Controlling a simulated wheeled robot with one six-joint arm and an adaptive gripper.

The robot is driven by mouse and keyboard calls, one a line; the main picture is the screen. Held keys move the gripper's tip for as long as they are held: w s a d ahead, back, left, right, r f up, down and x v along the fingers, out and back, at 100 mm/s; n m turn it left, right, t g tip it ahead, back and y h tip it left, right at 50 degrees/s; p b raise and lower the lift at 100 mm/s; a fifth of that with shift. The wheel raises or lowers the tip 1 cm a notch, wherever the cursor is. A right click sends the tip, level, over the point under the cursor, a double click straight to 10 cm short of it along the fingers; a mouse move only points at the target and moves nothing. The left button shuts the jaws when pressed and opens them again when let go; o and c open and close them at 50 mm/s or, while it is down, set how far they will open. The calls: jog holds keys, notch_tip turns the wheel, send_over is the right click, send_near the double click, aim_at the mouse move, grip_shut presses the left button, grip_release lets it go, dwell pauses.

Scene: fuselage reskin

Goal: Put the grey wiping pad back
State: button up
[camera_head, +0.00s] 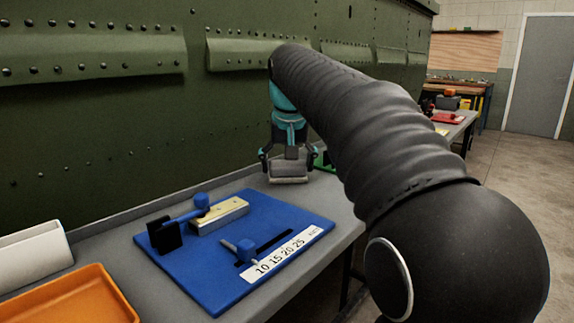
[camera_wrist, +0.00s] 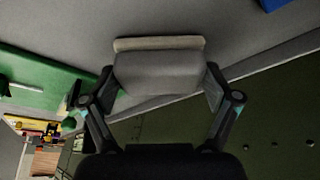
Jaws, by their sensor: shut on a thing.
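The grey wiping pad (camera_head: 289,170) is a small grey block with a paler base layer. My gripper (camera_head: 289,159) is shut on it, with one finger on each side. In the wrist view the pad (camera_wrist: 160,70) sits between the two fingers of my gripper (camera_wrist: 160,88), its pale edge facing away from the palm. The pad is over the grey bench (camera_head: 180,198), beyond the blue mat. I cannot tell whether its underside touches the bench.
A blue board (camera_head: 200,285) with blue-handled tools and a number strip lies nearer on the bench. An orange tray (camera_head: 75,302) and a white holder (camera_head: 32,255) stand at the left. A green mat (camera_wrist: 40,85) lies beside the pad. The riveted green fuselage (camera_head: 110,130) walls the bench's back.

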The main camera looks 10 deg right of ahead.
jog(key=shift+f, duration=0.15)
jog(key=o, duration=0.8)
jog(key=shift+c, duration=0.2)
jog(key=p+v, duration=0.2)
jog(key=v, duration=1)
jog(key=shift+p, duration=0.3)
